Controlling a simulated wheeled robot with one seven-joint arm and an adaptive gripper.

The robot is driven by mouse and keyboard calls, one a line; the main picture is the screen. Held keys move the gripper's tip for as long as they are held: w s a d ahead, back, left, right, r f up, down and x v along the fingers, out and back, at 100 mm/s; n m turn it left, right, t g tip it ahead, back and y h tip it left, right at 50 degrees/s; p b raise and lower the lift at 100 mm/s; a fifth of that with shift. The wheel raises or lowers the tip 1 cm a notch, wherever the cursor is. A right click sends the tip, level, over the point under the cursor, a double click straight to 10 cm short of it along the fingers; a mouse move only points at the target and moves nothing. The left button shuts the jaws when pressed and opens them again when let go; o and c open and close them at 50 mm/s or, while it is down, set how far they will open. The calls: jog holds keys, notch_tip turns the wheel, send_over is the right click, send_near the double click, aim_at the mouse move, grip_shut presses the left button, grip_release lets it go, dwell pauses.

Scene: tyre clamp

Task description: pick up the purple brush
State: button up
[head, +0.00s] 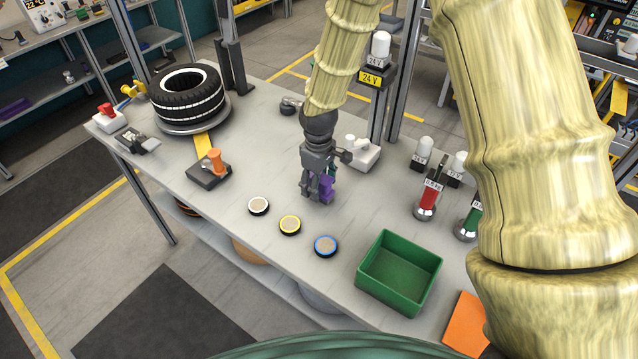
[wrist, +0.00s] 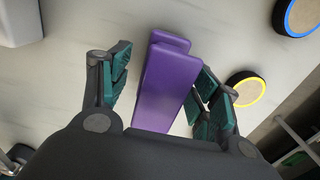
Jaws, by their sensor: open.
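The purple brush (wrist: 166,88) lies on the grey workbench, and in the wrist view it sits between the two open fingers of my gripper (wrist: 160,92). The right finger pads are close to its side or touching it; I cannot tell which. A gap shows between the brush and the left finger pads. The brush's near end is hidden behind the gripper body. In the head view my gripper (head: 317,190) points down over the brush (head: 326,187), which is partly hidden by the fingers.
Three round discs, white-topped (head: 258,206), yellow-rimmed (head: 290,225) and blue-rimmed (head: 325,246), lie in front of my gripper. A green bin (head: 425,288) stands to the right. A white-capped device (head: 362,154) is close behind. A tyre (head: 187,95) and an orange-handled tool (head: 215,161) are left.

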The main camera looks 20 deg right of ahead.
jog(key=shift+f, duration=0.6)
jog(key=c, duration=1.2)
jog(key=shift+r, duration=0.1)
jog(key=shift+r+b, duration=0.65)
jog(key=shift+r, duration=0.5)
jog(key=s+r+b, duration=0.1)
jog(key=s, duration=0.4)
jog(key=s+b, duration=0.2)
jog(key=s, duration=0.3)
jog(key=s+d+r+b, duration=0.1)
jog(key=s+b, duration=0.1)
jog(key=s, duration=0.4)
jog(key=shift+r, duration=0.3)
